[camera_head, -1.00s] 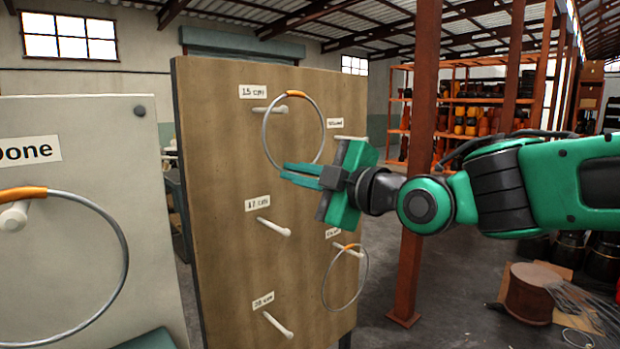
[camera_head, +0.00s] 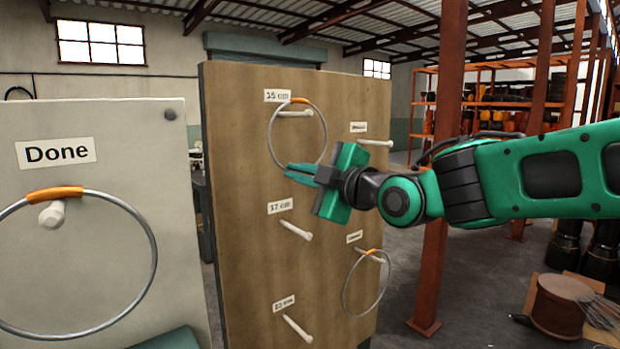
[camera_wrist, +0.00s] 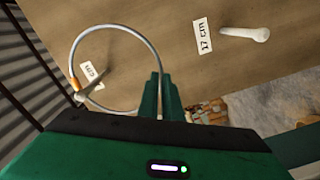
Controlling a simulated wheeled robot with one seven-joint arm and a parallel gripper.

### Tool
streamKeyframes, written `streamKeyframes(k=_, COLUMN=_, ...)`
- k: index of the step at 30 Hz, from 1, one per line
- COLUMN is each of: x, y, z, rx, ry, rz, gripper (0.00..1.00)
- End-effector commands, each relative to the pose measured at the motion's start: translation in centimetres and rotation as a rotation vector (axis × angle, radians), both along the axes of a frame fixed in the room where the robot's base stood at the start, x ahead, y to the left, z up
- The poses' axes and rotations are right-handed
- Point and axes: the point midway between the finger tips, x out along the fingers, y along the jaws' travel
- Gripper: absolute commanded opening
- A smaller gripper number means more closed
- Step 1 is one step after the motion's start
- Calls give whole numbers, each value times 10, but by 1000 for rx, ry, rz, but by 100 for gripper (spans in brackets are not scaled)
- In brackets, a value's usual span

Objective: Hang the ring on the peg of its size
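A thin grey ring (camera_head: 326,135) with an orange grip is held upright in front of the wooden peg board (camera_head: 245,180). My gripper (camera_head: 302,173) is shut on its lower rim; the wrist view shows the rim running between the fingers (camera_wrist: 161,98). The 15 cm peg (camera_head: 296,114) shows inside the ring's opening, just below the orange grip. In the wrist view, the grip (camera_wrist: 75,85) lies close beside a peg end. I cannot tell whether the ring is around the peg. The 17 cm peg (camera_head: 296,230) and a lower peg (camera_head: 297,328) are bare.
Another ring (camera_head: 345,285) hangs on a lower right peg. The upper right peg (camera_head: 375,143) is bare. A "Done" panel (camera_head: 130,130) at left has a larger ring (camera_head: 152,245) on its peg. A rusty post (camera_head: 437,200) stands behind my arm.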

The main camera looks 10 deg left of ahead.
Motion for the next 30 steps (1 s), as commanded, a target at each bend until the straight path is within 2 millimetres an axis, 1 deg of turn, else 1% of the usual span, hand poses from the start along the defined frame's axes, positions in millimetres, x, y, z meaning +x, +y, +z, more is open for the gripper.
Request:
streamKeyframes(k=10, x=15, y=17, z=-1, rx=1, ry=-1, rz=0, gripper=0)
streamKeyframes(k=13, x=15, y=16, z=-7, rx=0, ry=0, rz=-1, gripper=0)
streamKeyframes(k=18, x=15, y=15, z=-11, rx=0, ry=0, rz=-1, gripper=0)
streamKeyframes(k=30, x=15, y=15, z=-12, rx=0, ry=0, rz=-1, gripper=0)
